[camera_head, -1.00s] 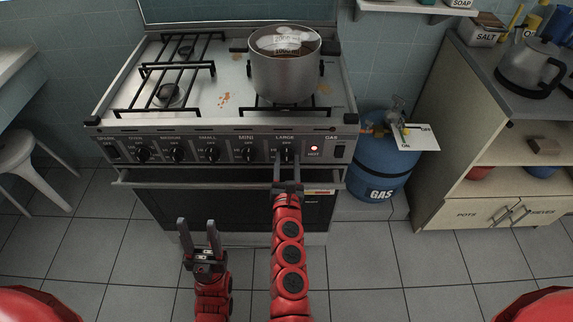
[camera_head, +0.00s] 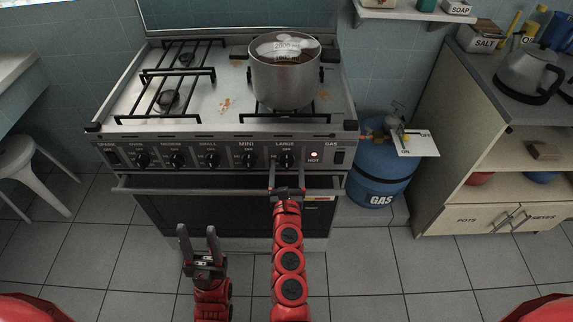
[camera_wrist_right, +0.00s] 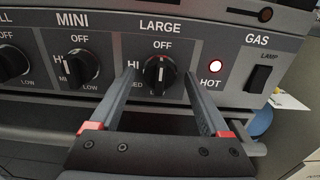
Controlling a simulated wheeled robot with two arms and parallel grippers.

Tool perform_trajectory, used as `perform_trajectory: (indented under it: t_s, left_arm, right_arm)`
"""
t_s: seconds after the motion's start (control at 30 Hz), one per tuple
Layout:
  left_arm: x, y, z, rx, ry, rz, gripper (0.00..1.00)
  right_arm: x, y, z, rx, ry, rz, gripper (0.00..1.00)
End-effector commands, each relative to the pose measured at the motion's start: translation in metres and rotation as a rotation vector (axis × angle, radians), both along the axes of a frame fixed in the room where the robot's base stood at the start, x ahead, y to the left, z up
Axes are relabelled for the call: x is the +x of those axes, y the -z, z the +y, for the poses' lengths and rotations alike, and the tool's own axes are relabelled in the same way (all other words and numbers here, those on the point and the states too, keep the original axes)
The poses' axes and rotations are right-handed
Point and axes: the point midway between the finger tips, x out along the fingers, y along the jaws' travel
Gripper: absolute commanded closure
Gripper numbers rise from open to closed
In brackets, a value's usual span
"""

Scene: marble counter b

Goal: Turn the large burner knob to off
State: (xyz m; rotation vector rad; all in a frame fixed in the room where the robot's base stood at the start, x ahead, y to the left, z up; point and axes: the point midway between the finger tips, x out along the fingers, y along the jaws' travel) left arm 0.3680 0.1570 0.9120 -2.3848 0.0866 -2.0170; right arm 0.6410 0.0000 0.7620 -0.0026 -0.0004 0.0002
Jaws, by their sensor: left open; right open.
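The large burner knob (camera_head: 285,160) is black and sits under the LARGE label on the stove's front panel. In the right wrist view the knob (camera_wrist_right: 160,73) has its grip bar roughly upright, with its upper end toward OFF. My right gripper (camera_head: 286,170) is open in front of the knob. In the right wrist view its two fingers (camera_wrist_right: 158,80) are spread left and right of the knob, with gaps visible on both sides. My left gripper (camera_head: 198,230) is open and empty, low in front of the oven door.
A pot (camera_head: 285,75) stands on the right burner. The red HOT lamp (camera_wrist_right: 215,66) is lit beside the knob, and the mini knob (camera_wrist_right: 76,68) is to its left. The oven handle (camera_head: 225,187) runs below the panel. A blue gas cylinder (camera_head: 382,182) stands right of the stove.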

Motion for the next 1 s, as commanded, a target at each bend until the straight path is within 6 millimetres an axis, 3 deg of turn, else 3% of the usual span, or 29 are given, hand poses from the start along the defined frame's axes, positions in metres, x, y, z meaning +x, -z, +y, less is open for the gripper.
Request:
perform_trajectory:
  t_s: [0.17,0.73,1.0]
  left_arm:
    - [0.0,0.002,0.0,0.0,0.0,0.0,0.5]
    - [0.0,0.02,0.0,0.0,0.0,0.0,0.5]
    - [0.0,0.02,0.0,0.0,0.0,0.0,0.5]
  right_arm:
    - [-0.004,0.001,0.001,0.002,-0.001,0.0,0.2]
    - [-0.064,0.001,0.001,0.005,-0.001,0.0,0.2]
    - [-0.07,0.0,-0.001,0.002,0.001,0.0,0.2]
